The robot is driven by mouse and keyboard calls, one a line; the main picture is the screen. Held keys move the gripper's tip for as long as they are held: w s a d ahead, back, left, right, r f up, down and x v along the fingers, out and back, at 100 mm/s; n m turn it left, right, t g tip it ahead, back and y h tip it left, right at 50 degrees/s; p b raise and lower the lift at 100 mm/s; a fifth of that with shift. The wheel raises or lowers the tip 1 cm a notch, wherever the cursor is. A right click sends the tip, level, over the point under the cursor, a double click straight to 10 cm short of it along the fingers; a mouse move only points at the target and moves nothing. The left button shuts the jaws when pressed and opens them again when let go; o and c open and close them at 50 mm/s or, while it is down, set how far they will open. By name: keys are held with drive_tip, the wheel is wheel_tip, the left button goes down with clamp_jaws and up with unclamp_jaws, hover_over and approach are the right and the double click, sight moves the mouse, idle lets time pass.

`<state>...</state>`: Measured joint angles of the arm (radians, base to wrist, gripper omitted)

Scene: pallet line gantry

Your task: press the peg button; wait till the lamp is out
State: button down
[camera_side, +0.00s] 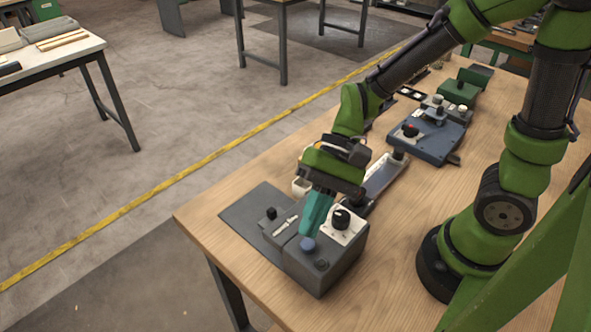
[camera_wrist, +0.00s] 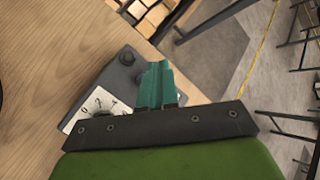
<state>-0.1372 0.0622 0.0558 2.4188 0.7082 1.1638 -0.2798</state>
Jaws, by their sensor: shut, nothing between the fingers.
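A grey control box (camera_side: 335,272) stands near the table's front corner. It carries a blue round cap (camera_side: 308,244), a low dark round part (camera_side: 321,264), a black knob on a white dial plate (camera_side: 341,217), a slim metal lever (camera_side: 286,226) and a small black peg (camera_side: 271,212). I cannot tell for certain which part is the peg button or the lamp. My gripper (camera_side: 309,233) is shut and empty, its teal fingers pointing down at the blue cap; contact is unclear. The wrist view shows the fingers (camera_wrist: 155,70) hiding part of the box (camera_wrist: 115,78).
A dark mat (camera_side: 240,213) lies beside the box. A pale tray (camera_side: 384,178), a blue-grey unit with a red button (camera_side: 425,140) and a green block (camera_side: 459,92) stand farther back. The table's left edge is close to the box.

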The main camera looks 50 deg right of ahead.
drive_tip(key=shift+f, duration=0.65)
idle(1.6)
drive_tip(key=shift+f, duration=0.4)
drive_tip(key=shift+f, duration=0.5)
idle(0.6)
drive_tip(key=shift+r, duration=0.95)
drive_tip(key=shift+r, duration=0.1)
drive_tip(key=shift+r, duration=2.4)
